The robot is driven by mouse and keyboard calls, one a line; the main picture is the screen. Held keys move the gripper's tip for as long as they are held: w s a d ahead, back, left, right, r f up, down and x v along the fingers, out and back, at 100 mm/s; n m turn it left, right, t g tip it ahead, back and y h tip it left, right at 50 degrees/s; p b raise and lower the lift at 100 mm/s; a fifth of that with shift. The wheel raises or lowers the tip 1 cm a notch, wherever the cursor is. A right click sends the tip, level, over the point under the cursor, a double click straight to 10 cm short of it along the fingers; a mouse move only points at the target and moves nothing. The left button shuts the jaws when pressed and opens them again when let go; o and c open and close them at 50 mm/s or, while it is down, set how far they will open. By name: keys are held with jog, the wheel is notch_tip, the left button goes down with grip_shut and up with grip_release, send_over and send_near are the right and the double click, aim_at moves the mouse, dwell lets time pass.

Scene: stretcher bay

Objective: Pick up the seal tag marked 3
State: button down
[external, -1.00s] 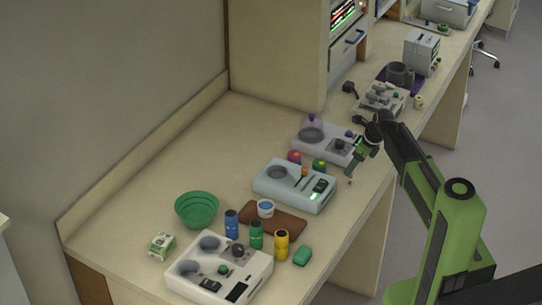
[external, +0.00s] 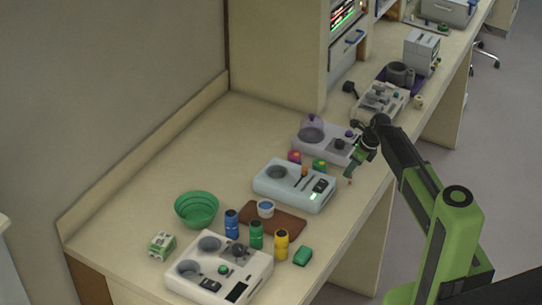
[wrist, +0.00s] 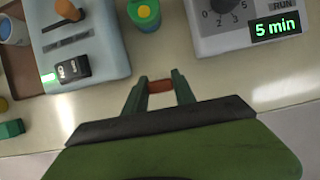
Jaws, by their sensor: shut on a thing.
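My gripper (wrist: 160,88) is shut on a small red-brown tag (wrist: 160,86) held between its two green fingertips in the wrist view. No number can be read on the tag, so I cannot tell whether it is the one marked 3. In the external view my gripper (external: 351,174) points down near the bench's front edge, right of the pale blue device (external: 262,186). A small red spot shows at its fingertips there. Whether the tag touches the bench cannot be told.
A green jar with a yellow-and-orange top (wrist: 146,14) stands close ahead, between the blue device and a grey dial unit showing "5 min" (wrist: 222,40). A green block (external: 302,256), bottles and a green bowl (external: 197,210) stand nearer. The bench front strip is mostly clear.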

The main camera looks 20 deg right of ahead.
jog(key=shift+r, duration=0.1)
notch_tip(320, 180, up, 4)
jog(key=p, duration=0.4)
jog(key=shift+r, duration=0.1)
jog(key=s+d+r+p, duration=0.5)
jog(key=d+r+p, duration=0.1)
jog(key=d, duration=0.4)
jog(key=shift+s+d+r+p, duration=0.2)
jog(key=shift+r+p, duration=0.1)
jog(key=shift+p, duration=0.2)
